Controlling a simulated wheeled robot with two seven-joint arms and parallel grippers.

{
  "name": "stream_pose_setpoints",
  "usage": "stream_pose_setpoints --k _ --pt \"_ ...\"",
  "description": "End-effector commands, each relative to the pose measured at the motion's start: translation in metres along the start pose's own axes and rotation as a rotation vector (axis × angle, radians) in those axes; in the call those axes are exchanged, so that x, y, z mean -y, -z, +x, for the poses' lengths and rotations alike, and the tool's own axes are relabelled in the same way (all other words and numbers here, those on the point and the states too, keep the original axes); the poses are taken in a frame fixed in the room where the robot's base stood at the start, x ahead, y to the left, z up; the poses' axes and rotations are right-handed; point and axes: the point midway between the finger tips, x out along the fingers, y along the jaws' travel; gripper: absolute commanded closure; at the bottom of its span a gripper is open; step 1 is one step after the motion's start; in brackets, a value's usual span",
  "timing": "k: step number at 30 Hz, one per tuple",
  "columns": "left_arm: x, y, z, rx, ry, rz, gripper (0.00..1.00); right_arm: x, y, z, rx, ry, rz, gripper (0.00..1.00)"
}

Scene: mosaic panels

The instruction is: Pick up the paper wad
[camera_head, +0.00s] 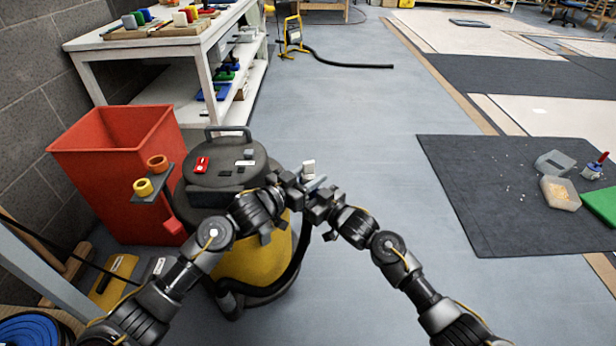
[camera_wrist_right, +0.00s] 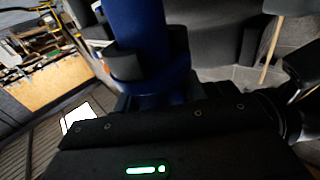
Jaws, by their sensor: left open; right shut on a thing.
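I cannot pick out a paper wad with certainty. A small whitish thing (camera_head: 309,168) shows right at my two gripper tips, above the vacuum's right side; it is too small to name. My left gripper (camera_head: 288,181) is open, close beside my right gripper (camera_head: 318,193). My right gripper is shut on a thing. In the right wrist view a dark blue rounded thing (camera_wrist_right: 135,30) stands up from the jaws, and a bright white patch (camera_wrist_right: 76,117) shows at the lower left. The grippers hide part of what is between them.
A black and yellow vacuum (camera_head: 225,168) stands under my arms, with a red bin (camera_head: 118,165) to its left. A white workbench (camera_head: 165,44) is behind. A dark mat (camera_head: 480,190) at right bears a grey tray and a tub. The grey floor between is clear.

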Motion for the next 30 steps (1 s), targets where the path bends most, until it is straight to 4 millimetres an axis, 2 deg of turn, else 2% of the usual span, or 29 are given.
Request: stream_pose_setpoints --k 4,11,19,30 --pt "0.0000 -0.0014 0.0106 0.003 0.001 0.000 0.60 0.0015 -0.0007 0.0002 0.001 0.003 0.000 0.85" --pt "-0.0002 -0.0017 0.0110 0.003 0.000 0.000 0.61 0.0019 -0.0005 0.0003 0.001 0.004 0.000 0.85" --pt "0.0002 -0.0023 0.0107 0.005 0.001 -0.001 0.96 0.0021 -0.0003 0.0004 0.000 0.004 0.000 0.85" --pt "0.0009 0.0013 0.0104 0.006 0.002 0.000 0.97 0.0022 0.0002 0.0004 -0.001 0.005 0.000 0.85"
